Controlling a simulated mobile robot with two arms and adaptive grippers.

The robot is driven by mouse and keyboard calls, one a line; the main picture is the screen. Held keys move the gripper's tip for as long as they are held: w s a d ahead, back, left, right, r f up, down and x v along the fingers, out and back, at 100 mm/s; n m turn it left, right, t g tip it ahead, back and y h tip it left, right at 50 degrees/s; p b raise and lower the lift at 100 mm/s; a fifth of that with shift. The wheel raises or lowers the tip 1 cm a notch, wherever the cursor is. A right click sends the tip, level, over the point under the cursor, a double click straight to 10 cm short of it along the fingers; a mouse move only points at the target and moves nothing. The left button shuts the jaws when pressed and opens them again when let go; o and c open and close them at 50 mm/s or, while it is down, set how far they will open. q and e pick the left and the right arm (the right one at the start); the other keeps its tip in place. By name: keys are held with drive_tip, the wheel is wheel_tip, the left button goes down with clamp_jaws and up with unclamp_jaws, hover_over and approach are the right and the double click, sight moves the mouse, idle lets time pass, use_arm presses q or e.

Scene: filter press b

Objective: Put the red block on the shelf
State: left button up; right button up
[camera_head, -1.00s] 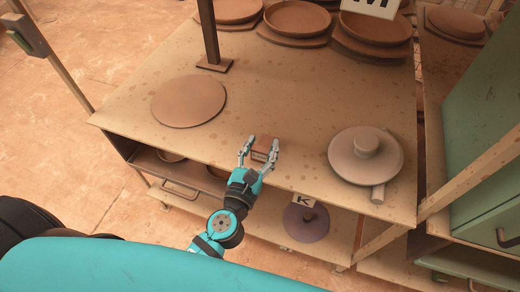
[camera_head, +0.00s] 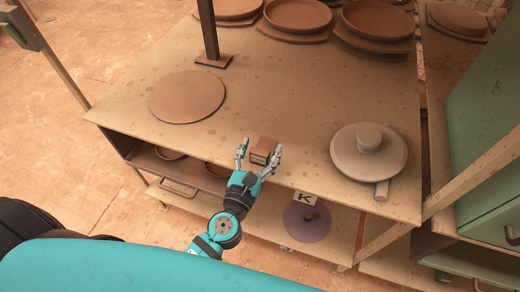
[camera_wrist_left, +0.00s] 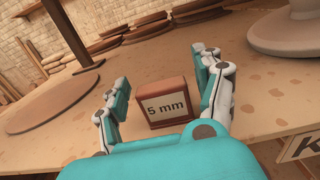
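A small reddish-brown block (camera_head: 263,151) sits on the table top (camera_head: 290,100) near its front edge. In the left wrist view the block (camera_wrist_left: 167,101) carries a white label reading "5 mm". My left gripper (camera_head: 258,152) is open at the table's front edge, its fingers to either side of the block and apart from it. In the left wrist view the open left gripper (camera_wrist_left: 160,95) frames the block, with gaps on both sides. A lower shelf (camera_head: 262,215) runs under the table top. My right gripper is not in view.
A flat brown disc (camera_head: 187,97) lies left of the block, near a post (camera_head: 209,35). A pale lidded form (camera_head: 367,150) stands to the right, with a small cylinder (camera_head: 382,190) beside it. Clay dishes (camera_head: 378,20) line the back. A purple disc (camera_head: 307,221) sits below.

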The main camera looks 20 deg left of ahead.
use_arm(q)
drive_tip(key=shift+s+r, duration=0.1)
drive_tip(key=shift+r, duration=0.05)
drive_tip(key=s+b, duration=0.4)
drive_tip(key=s, duration=0.8)
drive_tip(key=shift+a+b, duration=0.2)
drive_tip(key=shift+b, duration=0.15)
drive_tip(key=s+a+f+n+g, duration=0.25)
drive_tip(key=f+n+g, duration=0.35)
drive_tip(key=f, duration=1.2)
drive_tip(key=s+a+f+n+g, duration=0.25)
drive_tip(key=f+n, duration=0.55)
drive_tip(key=f, duration=1)
drive_tip(key=s+a+f+n+g, duration=0.2)
drive_tip(key=s+f+n+g, duration=0.2)
drive_tip(key=s+f+n, duration=0.5)
drive_tip(key=s+a+f+n+g, duration=0.2)
drive_tip(key=s+f+n+g, duration=0.2)
drive_tip(key=s+f+n, duration=0.6)
drive_tip(key=shift+s+a+f+n+y, duration=0.15)
drive_tip(key=shift+s+a+n+y, duration=0.25)
drive_tip(key=shift+s, duration=0.3)
